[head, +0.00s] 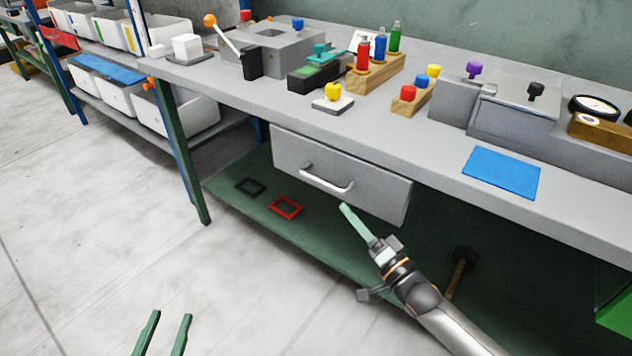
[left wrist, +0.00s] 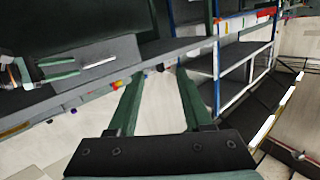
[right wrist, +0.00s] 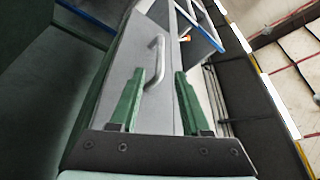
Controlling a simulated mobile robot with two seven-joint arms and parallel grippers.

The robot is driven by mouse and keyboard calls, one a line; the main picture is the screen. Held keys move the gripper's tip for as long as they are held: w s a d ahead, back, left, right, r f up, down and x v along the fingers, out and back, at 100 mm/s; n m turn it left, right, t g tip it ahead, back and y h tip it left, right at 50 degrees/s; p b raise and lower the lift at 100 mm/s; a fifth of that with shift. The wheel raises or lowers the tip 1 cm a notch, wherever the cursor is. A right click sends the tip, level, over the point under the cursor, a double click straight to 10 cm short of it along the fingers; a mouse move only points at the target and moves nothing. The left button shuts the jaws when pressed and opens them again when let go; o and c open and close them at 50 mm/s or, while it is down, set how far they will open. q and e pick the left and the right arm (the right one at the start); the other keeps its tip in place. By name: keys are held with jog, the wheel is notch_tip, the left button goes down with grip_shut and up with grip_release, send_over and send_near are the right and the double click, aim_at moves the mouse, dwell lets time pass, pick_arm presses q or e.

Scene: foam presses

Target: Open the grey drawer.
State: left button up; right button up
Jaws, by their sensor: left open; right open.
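The grey drawer (head: 372,190) hangs under the workbench top, its front about level with the bench edge, so it looks shut. Its pale bar handle (head: 326,179) runs across the front. The drawer also shows in the left wrist view (left wrist: 122,48). My right gripper (head: 350,213) is open and empty, just below and right of the handle, apart from it. In the right wrist view the handle (right wrist: 155,62) lies beyond the fingertips, nearer the left finger. My left gripper (head: 168,318) is open and empty over the floor, far from the drawer.
The bench top (head: 420,140) carries several coloured bottles, blocks and presses, and a blue mat (head: 502,173). The green lower shelf (head: 240,205) holds a red frame (head: 285,207) and a dark frame. A hammer-like tool (head: 460,270) is behind my right arm. Floor in front is clear.

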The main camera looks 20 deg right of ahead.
aim_at(322, 182)
jog(key=b+x, duration=0.2)
jog(key=x, duration=0.8)
jog(key=shift+w+a+r, duration=0.1)
jog(key=shift+w, duration=0.05)
pick_arm(q)
notch_tip(322, 182, up, 13)
jog(key=s+m+t+h, duration=0.1)
jog(key=m+t+h, duration=0.2)
jog(key=t+h, duration=0.1)
jog(key=shift+s+d+r+t, duration=0.2)
jog(key=shift+s+d+t, duration=0.2)
jog(key=shift+d+t, duration=0.1)
pick_arm(e)
jog(key=shift+w+a+r, duration=0.1)
jog(key=shift+w+a, duration=0.05)
jog(key=shift+w, duration=0.2)
grip_shut()
